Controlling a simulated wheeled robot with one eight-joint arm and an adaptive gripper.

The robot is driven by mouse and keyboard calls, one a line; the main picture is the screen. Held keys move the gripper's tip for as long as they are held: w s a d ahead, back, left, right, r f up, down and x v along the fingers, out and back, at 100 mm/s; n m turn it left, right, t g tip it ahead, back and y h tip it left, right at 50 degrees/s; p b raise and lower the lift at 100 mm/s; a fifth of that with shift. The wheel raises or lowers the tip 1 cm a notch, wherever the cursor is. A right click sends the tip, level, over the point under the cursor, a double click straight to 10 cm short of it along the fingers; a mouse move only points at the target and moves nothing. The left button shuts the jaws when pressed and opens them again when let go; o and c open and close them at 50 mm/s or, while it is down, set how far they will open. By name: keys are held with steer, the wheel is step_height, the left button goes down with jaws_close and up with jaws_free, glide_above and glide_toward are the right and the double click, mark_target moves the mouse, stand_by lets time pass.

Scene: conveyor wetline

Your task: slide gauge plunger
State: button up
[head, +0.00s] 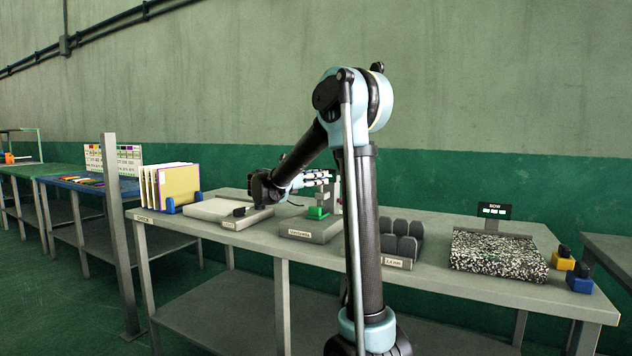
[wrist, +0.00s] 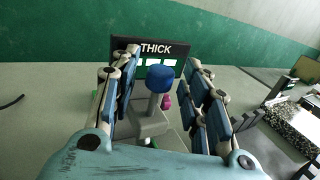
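The gauge plunger's blue knob (wrist: 160,78) stands on a grey stem in the middle of the wrist view. My gripper (wrist: 161,88) is open, with one finger to the left of the knob and one to the right. Gaps show on both sides, so neither finger appears to touch it. Behind the knob is a dark display (wrist: 152,55) reading "THICK". In the head view my gripper (head: 316,178) is above the gauge's grey base (head: 310,231) and its green part (head: 317,212). The knob is not clearly visible there.
A small magenta piece (wrist: 167,102) sits behind the stem. Left of the gauge are a pale pad (head: 208,209) and upright folders (head: 170,186). Right are a dark slotted rack (head: 402,241) and a speckled slab (head: 496,255) on the grey bench (head: 440,268).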

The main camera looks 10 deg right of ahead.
jaws_close()
step_height(320, 180, down, 3)
steer(key=shift+r, duration=0.15)
steer(key=shift+o, duration=1.6)
jaws_free()
